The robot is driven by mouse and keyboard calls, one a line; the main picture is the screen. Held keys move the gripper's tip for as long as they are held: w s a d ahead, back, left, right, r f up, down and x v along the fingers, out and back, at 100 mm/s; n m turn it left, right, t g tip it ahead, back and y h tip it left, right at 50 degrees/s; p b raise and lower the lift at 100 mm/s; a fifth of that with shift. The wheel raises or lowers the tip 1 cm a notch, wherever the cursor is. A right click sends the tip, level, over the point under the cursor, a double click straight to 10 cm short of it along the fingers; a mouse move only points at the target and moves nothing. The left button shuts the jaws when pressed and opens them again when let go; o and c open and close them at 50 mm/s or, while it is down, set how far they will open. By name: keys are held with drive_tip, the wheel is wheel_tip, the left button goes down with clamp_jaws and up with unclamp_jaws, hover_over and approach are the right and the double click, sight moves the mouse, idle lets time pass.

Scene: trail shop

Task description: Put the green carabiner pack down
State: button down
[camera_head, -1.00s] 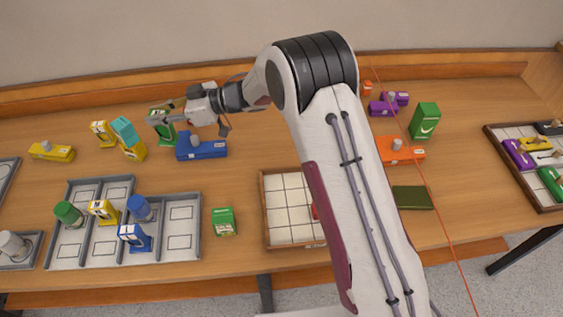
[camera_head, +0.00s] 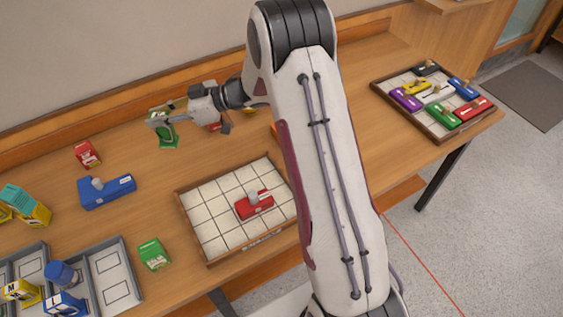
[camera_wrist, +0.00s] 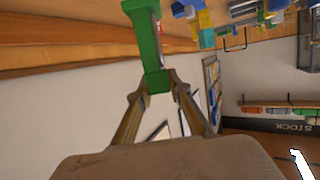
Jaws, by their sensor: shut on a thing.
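My gripper (camera_head: 160,119) is shut on the green carabiner pack (camera_head: 169,137), over the back part of the wooden table. In the wrist view the green carabiner pack (camera_wrist: 146,42) stands out beyond the two fingertips (camera_wrist: 160,88), which close on its near end. Part of the pack is hidden by the gripper in the head view. I cannot tell whether its lower end touches the table.
A red box (camera_head: 87,154) and a blue pack (camera_head: 107,191) stand left of my gripper. A tiled tray (camera_head: 207,215) holding a red pack (camera_head: 254,204) and a green box (camera_head: 153,254) are nearer the front. Grey trays (camera_head: 110,276) are front left. Bare table lies around the held pack.

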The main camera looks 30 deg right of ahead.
drive_tip(key=s+d+m+t+h, duration=0.2)
drive_tip(key=s+d, duration=0.3)
drive_tip(key=d, duration=0.5)
drive_tip(key=s+d+r+m+t+h, duration=0.15)
drive_tip(key=s+d, duration=0.35)
drive_tip(key=d, duration=0.6)
drive_tip(key=s+d+m+t+h, duration=0.15)
drive_tip(key=s+d, duration=0.35)
drive_tip(key=d, duration=0.5)
drive_tip(key=s+d+m+t+h, duration=0.1)
drive_tip(key=s+d+m, duration=0.1)
drive_tip(key=s+d, duration=0.4)
drive_tip(key=s, duration=0.3)
drive_tip(key=shift+s+d+r+m+h, duration=0.2)
drive_tip(key=shift+s+r+m+h, duration=0.1)
drive_tip(key=shift+h, duration=0.1)
drive_tip(key=shift+f, duration=0.15)
drive_tip(key=shift+f, duration=2.8)
drive_tip(key=shift+f, duration=2.05)
drive_tip(key=shift+f, duration=0.15)
